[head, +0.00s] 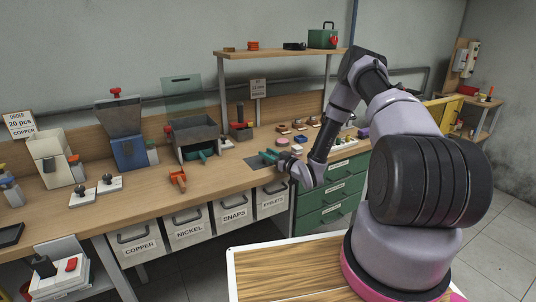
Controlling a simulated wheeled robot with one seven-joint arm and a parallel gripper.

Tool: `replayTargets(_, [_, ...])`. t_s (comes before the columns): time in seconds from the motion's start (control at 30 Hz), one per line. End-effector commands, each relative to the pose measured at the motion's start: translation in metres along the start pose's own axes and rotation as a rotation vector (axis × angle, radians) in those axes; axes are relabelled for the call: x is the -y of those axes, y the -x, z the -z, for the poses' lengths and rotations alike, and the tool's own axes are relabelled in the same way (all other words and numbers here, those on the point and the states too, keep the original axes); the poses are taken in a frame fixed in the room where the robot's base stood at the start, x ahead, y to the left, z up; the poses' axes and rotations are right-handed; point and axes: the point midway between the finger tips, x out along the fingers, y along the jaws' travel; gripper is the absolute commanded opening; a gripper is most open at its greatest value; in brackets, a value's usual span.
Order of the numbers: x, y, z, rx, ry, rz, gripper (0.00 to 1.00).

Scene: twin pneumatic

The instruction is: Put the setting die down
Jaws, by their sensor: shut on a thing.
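My gripper (270,157) is at the end of my arm, low over a dark mat (256,162) on the workbench, near its front edge. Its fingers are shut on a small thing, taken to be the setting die. The die is too small and too hidden by the fingers to make out. I cannot tell whether it touches the mat or is held just above it.
A pink round piece (282,141) and a blue block (300,138) lie close by the gripper. Labelled bins (233,217) and green drawers (330,193) are below.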

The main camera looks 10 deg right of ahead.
Motion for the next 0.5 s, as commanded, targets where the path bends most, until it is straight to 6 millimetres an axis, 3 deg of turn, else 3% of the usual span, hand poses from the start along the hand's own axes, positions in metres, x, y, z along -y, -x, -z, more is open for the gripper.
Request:
replayTargets(0.03, [0.0,0.0001,-0.0011,0.0,-0.001,0.0,0.49])
replayTargets(0.1, [0.0001,0.0001,-0.0008,0.0,0.0,0.0,0.71])
replayTargets(0.5, [-0.0008,0.0027,0.0026,0.001,0.0,-0.001,0.71])
